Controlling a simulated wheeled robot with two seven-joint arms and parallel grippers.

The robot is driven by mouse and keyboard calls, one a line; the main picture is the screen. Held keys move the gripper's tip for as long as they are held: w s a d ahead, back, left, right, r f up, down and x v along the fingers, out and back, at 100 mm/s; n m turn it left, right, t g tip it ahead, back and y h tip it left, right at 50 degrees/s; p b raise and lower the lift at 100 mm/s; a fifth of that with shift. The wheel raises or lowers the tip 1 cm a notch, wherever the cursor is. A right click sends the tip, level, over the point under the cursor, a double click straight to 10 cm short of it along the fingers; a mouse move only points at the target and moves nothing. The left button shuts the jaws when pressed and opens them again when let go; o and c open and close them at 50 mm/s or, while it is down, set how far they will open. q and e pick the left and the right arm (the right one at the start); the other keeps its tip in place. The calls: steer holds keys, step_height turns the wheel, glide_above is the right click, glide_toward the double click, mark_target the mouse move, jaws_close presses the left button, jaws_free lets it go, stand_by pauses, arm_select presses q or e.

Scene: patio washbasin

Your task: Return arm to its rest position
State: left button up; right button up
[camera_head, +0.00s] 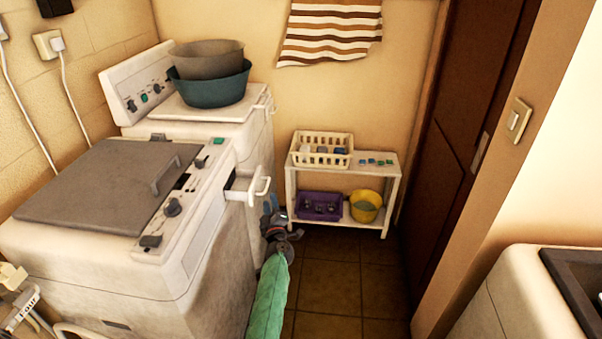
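No held object can be made out there. My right gripper is out of view.
The near washing machine (60,250) fills the left, its drawer handle (259,187) jutting out. A green item (268,300) stands beside it. A white shelf (385,187) stands at the back; a basin unit (510,295) is at lower right. The tiled floor between (340,290) is clear.

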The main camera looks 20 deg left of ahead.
arm_select(q)
steer(key=w+d+f+m+h, duration=0.2)
steer(key=d+f+m+h, duration=0.1)
steer(key=d+m+h, duration=0.25)
steer(key=w+d+f+m+h, duration=0.2)
steer(key=d+f+m+h, duration=0.1)
steer(key=d+m+h, duration=0.3)
steer(key=s+d+f+m+g+h, duration=0.1)
steer(key=s+d+f+m+g, duration=0.2)
steer(key=f, duration=0.5)
steer(key=s+d+f+m+g+h, duration=0.2)
steer(key=s+d+f+g, duration=0.3)
steer(key=f, duration=0.4)
steer(key=s+d+f+m+g+y, duration=0.2)
steer(key=s+f+m+g, duration=0.15)
steer(key=s+f, duration=1.5)
steer(key=s+f+g, duration=0.1)
steer(key=s+f, duration=0.2)
steer(key=s, duration=0.7)
steer(key=s+f+g, duration=0.1)
steer(key=s+f, duration=0.2)
steer(key=s, duration=0.7)
steer(key=s+f+g, duration=0.2)
steer(key=s+f, duration=0.2)
steer(key=s, duration=0.6)
steer(key=shift+a+m+y, duration=0.3)
steer(key=shift+m+y, duration=0.05)
steer(key=shift+m, duration=0.05)
